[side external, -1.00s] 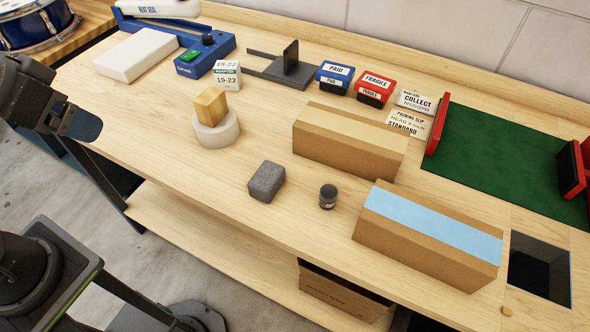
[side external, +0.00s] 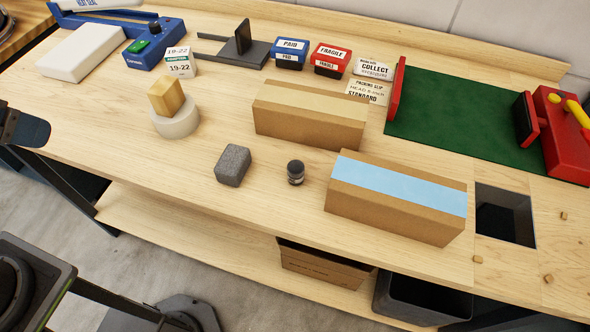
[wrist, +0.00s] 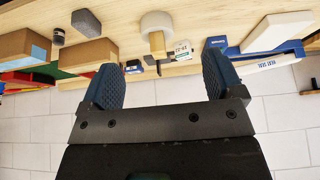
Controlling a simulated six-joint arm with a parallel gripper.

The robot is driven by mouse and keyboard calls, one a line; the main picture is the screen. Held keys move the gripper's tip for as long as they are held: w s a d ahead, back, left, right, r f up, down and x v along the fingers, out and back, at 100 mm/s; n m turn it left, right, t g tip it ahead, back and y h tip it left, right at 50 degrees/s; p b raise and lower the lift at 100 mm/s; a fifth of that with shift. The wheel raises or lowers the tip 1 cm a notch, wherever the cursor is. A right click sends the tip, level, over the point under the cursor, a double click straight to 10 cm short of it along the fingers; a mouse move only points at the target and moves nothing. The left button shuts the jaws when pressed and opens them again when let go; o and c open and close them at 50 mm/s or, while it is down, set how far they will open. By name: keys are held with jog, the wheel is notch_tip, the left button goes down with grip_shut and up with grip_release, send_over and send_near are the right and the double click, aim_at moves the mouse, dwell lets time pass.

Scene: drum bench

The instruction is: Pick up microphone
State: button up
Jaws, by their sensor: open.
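I see nothing that I can clearly make out as a microphone. A small dark cylinder with a black cap (side external: 296,173) stands upright on the bench, beside a grey block (side external: 233,166); both also show at the top left of the wrist view, the cylinder (wrist: 58,36) and the block (wrist: 86,21). My gripper (wrist: 162,82) is open in the wrist view, with two blue-black pads wide apart and nothing held between them. In the side view only a dark part of my arm shows at the left edge, apart from the bench objects.
A yellow block (side external: 166,97) sits on a white roll (side external: 176,124). Two cardboard boxes (side external: 310,119) (side external: 390,212) stand on the bench. A green mat (side external: 455,120) lies between red stops, near a square opening (side external: 504,214). The front left of the bench is clear.

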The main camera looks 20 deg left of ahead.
jog(key=c, duration=0.4)
jog(key=w+d+r+m+g, duration=0.2)
jog(key=w+d+r+m, duration=0.3)
jog(key=w+d, duration=0.4)
jog(key=m+g, duration=0.4)
jog(key=m, duration=0.9)
send_over(296, 165)
notch_tip(296, 165, down, 12)
notch_tip(296, 165, down, 9)
jog(key=shift+w+r, duration=0.15)
jog(key=shift+f, duration=2.9)
